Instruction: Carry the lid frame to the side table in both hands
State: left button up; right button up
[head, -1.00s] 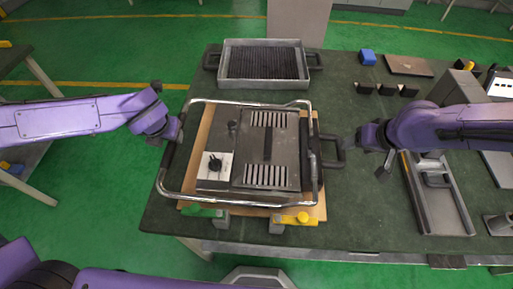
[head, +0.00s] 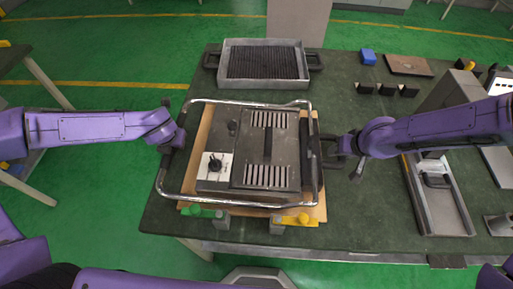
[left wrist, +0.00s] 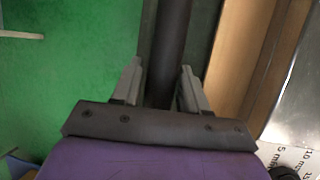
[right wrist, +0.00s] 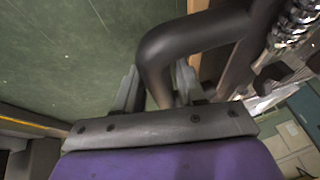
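The lid frame is a chrome tube frame (head: 235,204) around a grey heating unit (head: 268,150) with slotted vents and a white dial plate. It lies over a wooden board (head: 300,212) on the green bench. My left gripper (head: 172,143) is at the black bar on its left side; the left wrist view shows the dark bar (left wrist: 170,40) between parted fingers (left wrist: 160,85). My right gripper (head: 345,150) is at the black looped handle on the right side; the right wrist view shows the bent handle (right wrist: 190,35) between its fingers (right wrist: 157,90), which look parted. Contact is unclear.
A grey tray with dark ribs (head: 265,62) stands behind the unit. A green clamp (head: 203,211) and a yellow clamp (head: 297,219) sit at the front edge. A metal tray (head: 440,205) lies to the right. Another table (head: 20,60) stands at the left across green floor.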

pick_arm(q)
grip_shut()
pick_arm(e)
grip_shut()
dwell(0.9)
